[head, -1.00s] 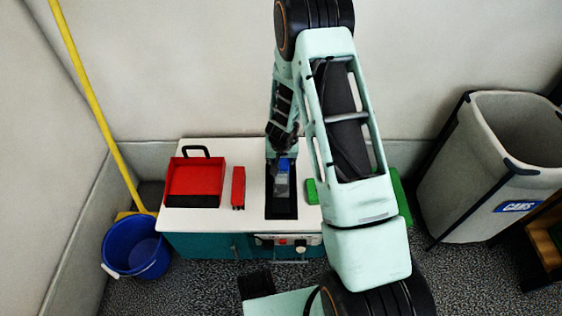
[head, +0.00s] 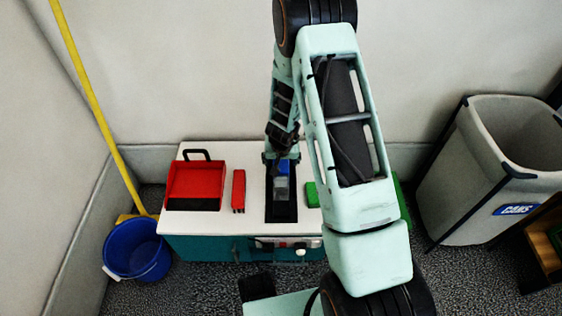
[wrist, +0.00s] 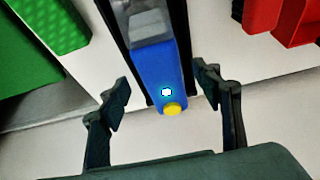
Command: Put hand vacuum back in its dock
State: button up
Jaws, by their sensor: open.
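The hand vacuum (head: 282,186) has a blue body and a clear grey nozzle. It lies in the long black dock (head: 281,214) on the white cabinet top, with bare dock in front of its nozzle. In the wrist view its blue body (wrist: 157,75) shows a lit white mark and a yellow button at the end. My gripper (wrist: 163,84) is open, with one finger on each side of the blue end and gaps between. In the head view my gripper (head: 281,158) is at the back end of the vacuum, partly hidden by my arm. How deep the vacuum sits is unclear.
A red dustpan (head: 194,179) and a red brush (head: 239,190) lie left of the dock. A green item (head: 312,194) lies close on its right. A blue bucket (head: 137,250) and yellow-handled broom (head: 92,100) stand left, a grey bin (head: 470,175) right. A wall stands behind.

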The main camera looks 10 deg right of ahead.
aim_at(282, 175)
jog(key=p+v, duration=0.3)
jog(key=v, duration=0.6)
jog(key=shift+r, duration=0.25)
